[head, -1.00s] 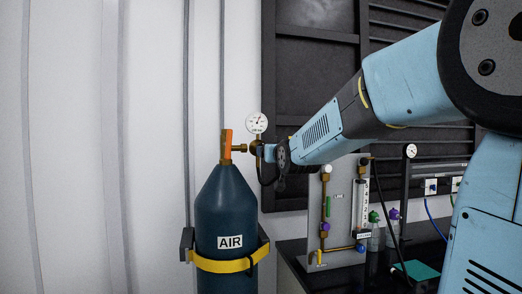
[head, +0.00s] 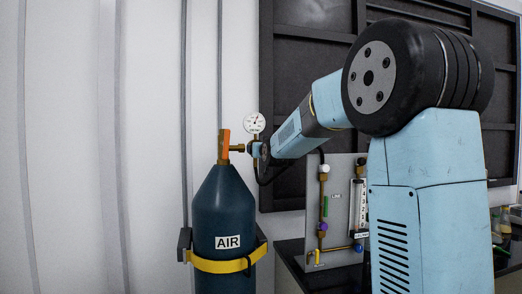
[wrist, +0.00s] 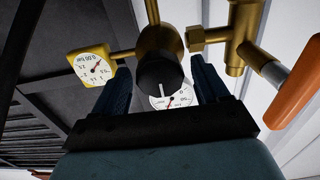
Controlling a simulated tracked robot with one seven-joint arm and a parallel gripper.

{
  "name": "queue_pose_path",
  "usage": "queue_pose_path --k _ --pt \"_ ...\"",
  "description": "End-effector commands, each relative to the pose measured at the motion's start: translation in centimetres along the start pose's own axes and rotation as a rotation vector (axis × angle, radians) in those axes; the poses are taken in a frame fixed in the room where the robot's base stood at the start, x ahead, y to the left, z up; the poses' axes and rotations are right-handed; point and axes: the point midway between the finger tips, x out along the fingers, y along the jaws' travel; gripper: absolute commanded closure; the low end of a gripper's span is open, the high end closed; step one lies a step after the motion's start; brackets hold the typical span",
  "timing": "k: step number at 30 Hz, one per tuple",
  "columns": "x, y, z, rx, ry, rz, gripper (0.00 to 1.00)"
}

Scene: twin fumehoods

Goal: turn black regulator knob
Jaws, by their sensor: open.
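The black regulator knob (wrist: 158,73) faces my wrist camera, on the front of the brass regulator body (wrist: 155,42). A white line marks its lower edge. My gripper (wrist: 160,66) is open, with one dark blue finger on each side of the knob; I cannot tell whether either finger touches it. In the head view, my gripper end (head: 262,156) is at the regulator on top of the dark blue AIR cylinder (head: 225,215), and the arm hides the knob. A white dial gauge (head: 255,123) stands above the regulator.
A yellow-rimmed gauge (wrist: 91,67) sits left of the knob in the wrist view. An orange valve handle (wrist: 297,88) is at the right. A panel with tubing (head: 338,205) stands on the dark bench, right of the cylinder.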

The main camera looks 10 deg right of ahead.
Motion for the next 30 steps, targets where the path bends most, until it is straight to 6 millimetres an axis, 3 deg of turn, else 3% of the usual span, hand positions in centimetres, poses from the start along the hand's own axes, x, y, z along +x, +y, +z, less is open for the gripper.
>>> queue_pose_path --k 13,29,30 --pt "0.94 -0.07 0.02 0.0 0.0 -0.001 0.26" --pt "0.92 -0.11 0.02 0.0 0.0 -0.001 0.76" --pt "0.92 0.6 0.02 -0.001 0.0 0.002 0.77"
